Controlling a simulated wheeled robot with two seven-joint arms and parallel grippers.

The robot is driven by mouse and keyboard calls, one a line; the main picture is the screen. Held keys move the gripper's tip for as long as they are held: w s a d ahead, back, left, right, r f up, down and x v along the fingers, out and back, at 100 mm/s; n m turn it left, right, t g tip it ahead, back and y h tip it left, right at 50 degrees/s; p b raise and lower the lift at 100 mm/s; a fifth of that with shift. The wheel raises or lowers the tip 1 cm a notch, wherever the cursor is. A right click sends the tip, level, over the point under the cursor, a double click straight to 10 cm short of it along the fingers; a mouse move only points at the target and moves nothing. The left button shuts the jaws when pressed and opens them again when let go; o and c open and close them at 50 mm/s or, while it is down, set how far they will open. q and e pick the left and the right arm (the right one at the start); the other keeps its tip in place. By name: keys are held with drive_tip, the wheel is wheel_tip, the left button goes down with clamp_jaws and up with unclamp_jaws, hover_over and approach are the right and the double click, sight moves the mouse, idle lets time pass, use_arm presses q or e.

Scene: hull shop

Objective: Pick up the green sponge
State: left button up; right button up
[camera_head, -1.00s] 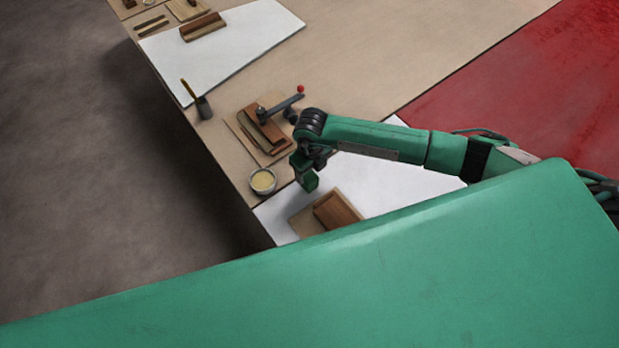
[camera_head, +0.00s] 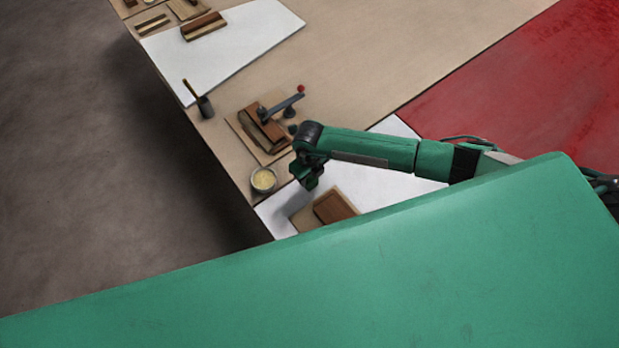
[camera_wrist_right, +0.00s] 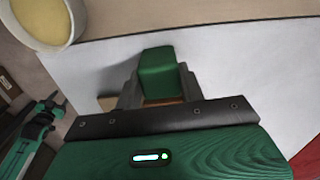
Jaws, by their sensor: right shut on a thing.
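My right gripper (camera_head: 310,176) is over the near white panel, beside the bowl. In the right wrist view, its two grey fingers (camera_wrist_right: 159,88) are shut on the green sponge (camera_wrist_right: 158,70), one on each side. The sponge is a small dark green block; its lower part is hidden by the gripper. A shadow lies on the white surface apart from the sponge, so it looks held above the panel. A green and black jointed part (camera_wrist_right: 38,135) at the left of the wrist view looks like my left gripper; its jaws are unclear.
A bowl of pale yellow stuff (camera_head: 263,181) stands left of the right gripper. A board with a brown wood block (camera_head: 334,206) is just below. A clamp with a red knob (camera_head: 290,103) stands on another board behind. The tan tabletop (camera_head: 400,60) beyond is clear.

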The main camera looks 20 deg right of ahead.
wheel_tip(320, 180, up, 20)
drive_tip(key=b, duration=0.5)
drive_tip(key=shift+b, duration=0.3)
